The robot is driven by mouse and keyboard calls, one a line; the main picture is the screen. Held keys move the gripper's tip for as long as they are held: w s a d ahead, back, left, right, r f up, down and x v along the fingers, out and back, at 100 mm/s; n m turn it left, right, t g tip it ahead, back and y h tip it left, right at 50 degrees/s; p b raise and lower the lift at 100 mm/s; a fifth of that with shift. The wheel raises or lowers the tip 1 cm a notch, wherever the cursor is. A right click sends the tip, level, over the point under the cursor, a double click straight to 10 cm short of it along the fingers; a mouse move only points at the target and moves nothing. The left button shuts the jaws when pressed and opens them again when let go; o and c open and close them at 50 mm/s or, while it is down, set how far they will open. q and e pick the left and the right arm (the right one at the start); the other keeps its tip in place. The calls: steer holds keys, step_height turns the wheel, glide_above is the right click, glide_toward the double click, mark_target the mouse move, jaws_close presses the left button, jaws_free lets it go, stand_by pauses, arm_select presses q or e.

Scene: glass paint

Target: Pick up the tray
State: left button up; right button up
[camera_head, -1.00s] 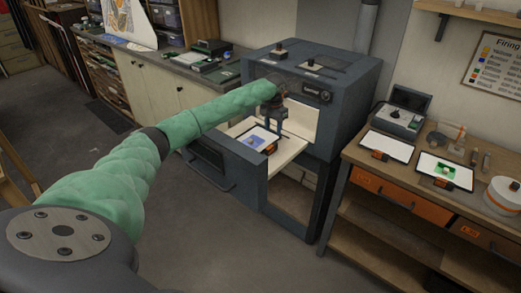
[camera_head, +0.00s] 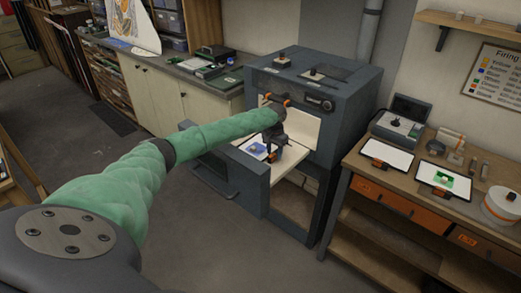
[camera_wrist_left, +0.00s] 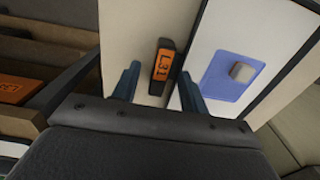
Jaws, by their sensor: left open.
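A white tray (camera_wrist_left: 270,35) with a dark rim holds a blue pane (camera_wrist_left: 222,88) with a small grey block on it. The tray's front handle (camera_wrist_left: 163,68) is dark with an orange label reading L31. In the head view the tray (camera_head: 250,146) sits on the pale shelf (camera_head: 292,160) at the kiln's open front, partly hidden by my gripper. My left gripper (camera_wrist_left: 159,74) is open, with one finger on each side of the handle, apparently apart from it. In the head view my left gripper (camera_head: 274,150) is over the tray's front edge. My right gripper is out of view.
The dark kiln (camera_head: 345,90) surrounds the shelf, with its open door (camera_head: 225,172) in front. On the right, a wooden bench (camera_head: 365,160) carries another white tray (camera_head: 388,153), a tray with a green piece (camera_head: 443,180), and a scale-like device (camera_head: 400,122). The floor in front is clear.

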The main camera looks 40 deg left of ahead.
arm_select(q)
steer(key=shift+f, duration=0.3)
jaws_close()
steer(key=shift+r, duration=0.1)
steer(key=shift+r, duration=0.1)
